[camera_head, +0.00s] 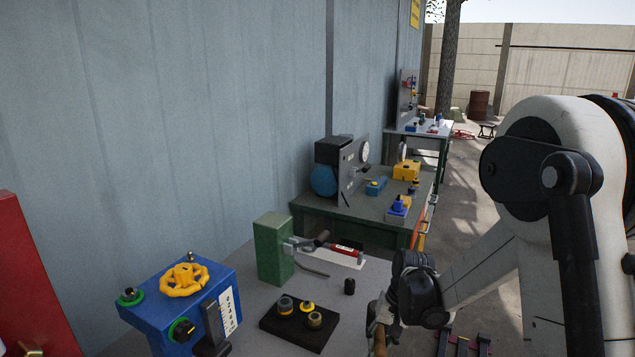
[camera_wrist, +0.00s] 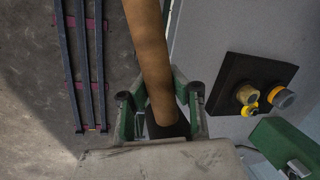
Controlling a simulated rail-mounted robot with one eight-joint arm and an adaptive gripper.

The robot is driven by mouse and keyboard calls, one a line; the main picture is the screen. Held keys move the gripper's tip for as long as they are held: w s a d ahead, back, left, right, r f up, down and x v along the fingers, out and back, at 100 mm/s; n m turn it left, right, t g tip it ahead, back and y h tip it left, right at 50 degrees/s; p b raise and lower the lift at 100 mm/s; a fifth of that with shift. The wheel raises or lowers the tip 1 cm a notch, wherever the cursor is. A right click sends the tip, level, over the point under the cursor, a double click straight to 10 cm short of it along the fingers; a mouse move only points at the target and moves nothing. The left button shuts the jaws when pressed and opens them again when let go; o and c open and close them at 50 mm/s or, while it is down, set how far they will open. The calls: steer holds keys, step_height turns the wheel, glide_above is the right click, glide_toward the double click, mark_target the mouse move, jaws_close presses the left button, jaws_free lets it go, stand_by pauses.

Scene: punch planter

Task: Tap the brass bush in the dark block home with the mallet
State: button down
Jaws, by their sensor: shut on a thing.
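The dark block (camera_head: 271,325) lies flat on the near bench; it also shows in the wrist view (camera_wrist: 222,74). The brass bush (camera_head: 315,320) stands up from it, beside a grey bush (camera_head: 285,305) and a yellow ring (camera_head: 307,306). In the wrist view the brass bush (camera_wrist: 246,95) is right of my gripper (camera_wrist: 160,105). My gripper is shut on the mallet's brown wooden handle (camera_wrist: 147,45), which runs out of the top of that view. In the head view the handle (camera_head: 380,343) hangs right of the block. I cannot make out the mallet's head.
A blue box (camera_head: 180,300) with a yellow handwheel stands left of the block. A green post (camera_head: 270,250) and a small black cylinder (camera_head: 349,286) are behind it. Dark rails (camera_wrist: 85,70) lie on the floor beside the bench. More benches stand further back.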

steer(key=shift+n, duration=0.7)
steer(key=s+d, duration=0.1)
steer(key=s+d+f, duration=0.1)
steer(key=d, duration=0.1)
steer(key=s+d+f, duration=0.1)
steer(key=shift+d, duration=0.4)
